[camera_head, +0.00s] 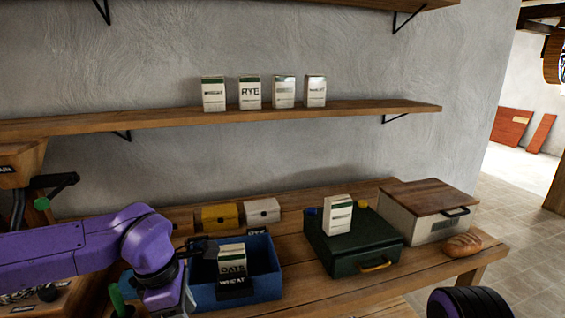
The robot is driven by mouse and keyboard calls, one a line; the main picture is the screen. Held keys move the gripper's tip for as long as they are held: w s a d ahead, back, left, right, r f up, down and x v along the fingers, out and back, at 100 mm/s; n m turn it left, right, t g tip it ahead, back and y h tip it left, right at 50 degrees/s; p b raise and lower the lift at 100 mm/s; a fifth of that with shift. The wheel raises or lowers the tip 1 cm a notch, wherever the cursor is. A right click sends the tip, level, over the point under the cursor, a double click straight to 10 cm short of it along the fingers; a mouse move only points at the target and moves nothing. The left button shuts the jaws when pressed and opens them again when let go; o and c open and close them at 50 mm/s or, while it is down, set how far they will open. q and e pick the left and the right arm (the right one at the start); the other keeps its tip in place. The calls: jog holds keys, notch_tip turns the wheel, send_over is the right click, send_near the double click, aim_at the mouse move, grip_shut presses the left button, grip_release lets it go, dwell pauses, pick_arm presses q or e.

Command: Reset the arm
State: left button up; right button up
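My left arm, purple, reaches in from the left. Its wrist is at the left side of a blue bin (268,287). A dark part that looks like my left gripper (204,246) extends over the bin's left edge, close to a white and green box marked OATS (232,257) in the bin. I cannot tell whether its fingers are open or touch the box. A purple and black round part at the bottom right looks like part of my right arm; no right gripper shows.
Several boxes, one marked RYE (250,93), stand on the wall shelf (385,108). On the table are a yellow box (219,217), a white box (262,212), a dark green case (345,257) bearing a carton (338,216), a wood-lidded box (415,219) and bread (462,245).

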pick_arm(q)
jog(key=s+a+f+m+t+y, duration=0.15)
jog(key=s+a+f+y, duration=0.25)
jog(key=f, duration=0.8)
jog(key=s+a+f+m+y, duration=0.3)
jog(key=a+f+y, duration=0.15)
jog(key=f, duration=0.85)
jog(key=s+a+f+m+h, duration=0.1)
jog(key=s+f+m, duration=0.4)
jog(key=s, duration=0.3)
jog(key=s+a+f+m+t+h, duration=0.1)
jog(key=s+f+m, duration=0.3)
jog(key=s, duration=0.5)
jog(key=shift+s+a+f+m+h, duration=0.15)
jog(key=shift+a+f+m+h, duration=0.2)
jog(key=shift+a+f+h, duration=0.3)
jog(key=shift+a+r, duration=0.1)
